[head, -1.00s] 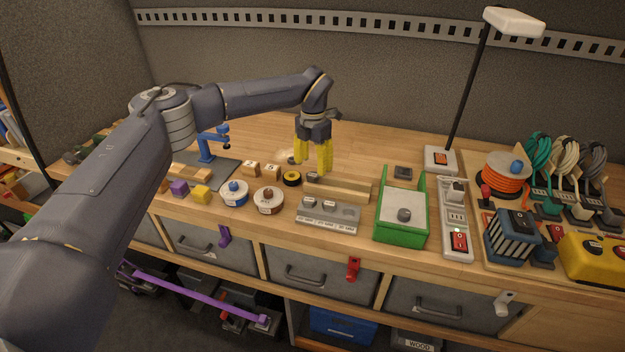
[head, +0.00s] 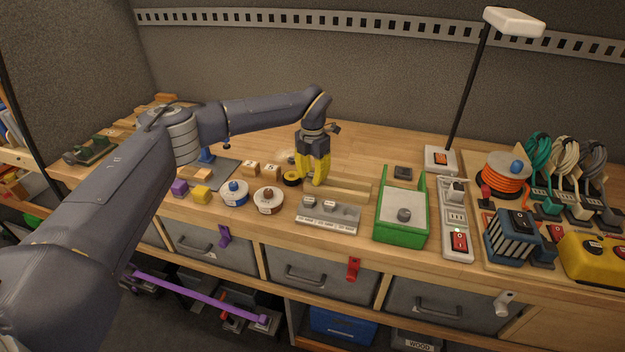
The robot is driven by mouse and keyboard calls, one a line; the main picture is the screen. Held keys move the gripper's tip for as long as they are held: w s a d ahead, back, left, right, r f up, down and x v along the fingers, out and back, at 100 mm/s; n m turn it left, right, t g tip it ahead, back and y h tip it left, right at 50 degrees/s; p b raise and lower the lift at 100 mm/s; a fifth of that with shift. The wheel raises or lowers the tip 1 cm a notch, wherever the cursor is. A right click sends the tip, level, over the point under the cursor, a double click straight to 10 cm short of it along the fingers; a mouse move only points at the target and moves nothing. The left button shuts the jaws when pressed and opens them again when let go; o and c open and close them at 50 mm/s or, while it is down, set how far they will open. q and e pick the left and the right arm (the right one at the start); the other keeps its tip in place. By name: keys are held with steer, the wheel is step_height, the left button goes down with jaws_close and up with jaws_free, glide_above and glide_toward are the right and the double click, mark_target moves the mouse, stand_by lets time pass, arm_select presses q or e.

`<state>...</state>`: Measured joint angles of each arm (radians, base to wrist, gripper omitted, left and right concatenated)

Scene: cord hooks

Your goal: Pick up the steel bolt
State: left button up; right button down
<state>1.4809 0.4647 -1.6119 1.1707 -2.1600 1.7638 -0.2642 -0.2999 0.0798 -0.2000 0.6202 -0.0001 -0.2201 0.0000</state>
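My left gripper (head: 313,181) has yellow fingers and points down at the left end of a long wooden block (head: 345,190). Its fingertips are close together and low, beside the black-and-yellow roll (head: 291,179). The fingers cover the spot between them, so I cannot tell whether they hold anything. I cannot make out the steel bolt for certain. Small grey metal pieces (head: 328,205) sit on a labelled grey holder (head: 327,217) in front of the block. My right gripper is not in view.
A green tray (head: 401,238) with a grey round piece (head: 404,214) stands right of the block. A power strip (head: 457,225) and lamp base (head: 440,160) stand right. Bench behind the block is clear.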

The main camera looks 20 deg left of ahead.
arm_select(q)
jaws_close()
steer(key=shift+r, duration=0.2)
